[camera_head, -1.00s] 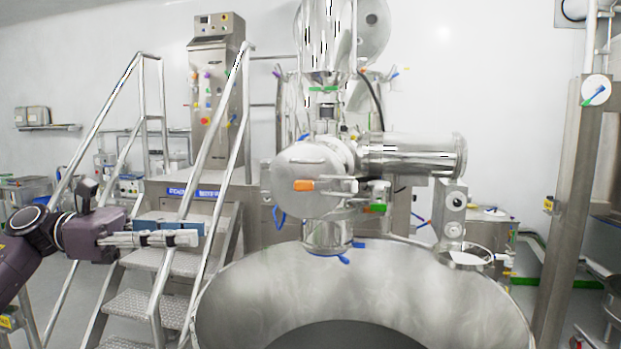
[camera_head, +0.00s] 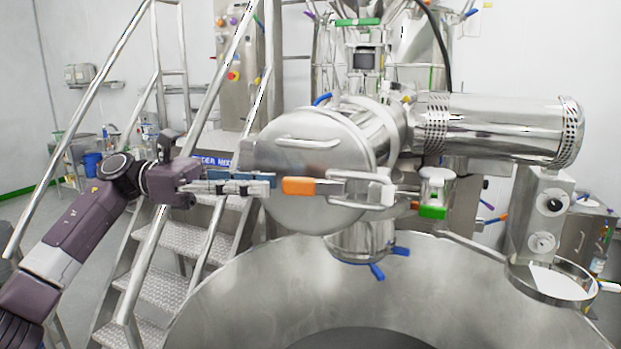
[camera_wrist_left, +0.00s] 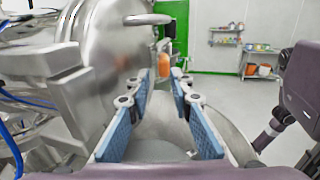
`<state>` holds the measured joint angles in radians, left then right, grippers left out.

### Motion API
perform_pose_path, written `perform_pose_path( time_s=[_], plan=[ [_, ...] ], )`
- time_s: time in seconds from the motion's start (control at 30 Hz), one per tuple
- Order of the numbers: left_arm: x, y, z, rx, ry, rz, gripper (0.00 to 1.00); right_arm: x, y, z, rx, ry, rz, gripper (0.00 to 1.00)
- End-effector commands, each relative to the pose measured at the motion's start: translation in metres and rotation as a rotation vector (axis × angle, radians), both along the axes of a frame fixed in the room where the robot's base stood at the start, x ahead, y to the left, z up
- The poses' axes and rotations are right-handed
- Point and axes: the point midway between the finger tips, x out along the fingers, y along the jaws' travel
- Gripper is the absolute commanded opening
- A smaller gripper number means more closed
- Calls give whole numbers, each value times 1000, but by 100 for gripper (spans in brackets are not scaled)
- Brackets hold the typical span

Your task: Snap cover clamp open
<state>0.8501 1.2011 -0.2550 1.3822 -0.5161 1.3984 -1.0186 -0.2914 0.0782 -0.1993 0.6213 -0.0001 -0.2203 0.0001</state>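The round steel cover (camera_head: 300,150) closes the end of a horizontal housing above the large bowl. Its clamp (camera_head: 360,187) is a metal lever with an orange handle (camera_head: 298,186), lying level across the cover's front. My left gripper (camera_head: 270,184) comes in from the left at the handle's height, its tips close to the handle's left end. In the left wrist view my left gripper (camera_wrist_left: 168,82) is open, its blue-padded fingers apart. The orange handle (camera_wrist_left: 163,64) shows between and just beyond the fingertips; I cannot tell whether they touch it. My right gripper is not in view.
The wide steel bowl (camera_head: 240,285) lies below the cover. A stair (camera_head: 165,270) with steel handrails stands behind my left arm. A horizontal cylinder (camera_head: 505,130) extends right from the housing. A green-handled fitting (camera_head: 433,211) sits right of the clamp.

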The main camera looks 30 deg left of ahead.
Motion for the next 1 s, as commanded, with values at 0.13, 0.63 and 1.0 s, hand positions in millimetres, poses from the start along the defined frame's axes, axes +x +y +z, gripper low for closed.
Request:
perform_pose_path(
  time_s=[0.13, 0.63, 1.0],
  plan=[
    [6, -21, 3, 0, 3, -3, 20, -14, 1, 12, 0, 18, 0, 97],
    [22, -70, 0, 0, 1, 0, 20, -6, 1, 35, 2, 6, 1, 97],
    [22, -69, 0, 0, 0, 0, 0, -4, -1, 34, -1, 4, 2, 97]
  ],
)
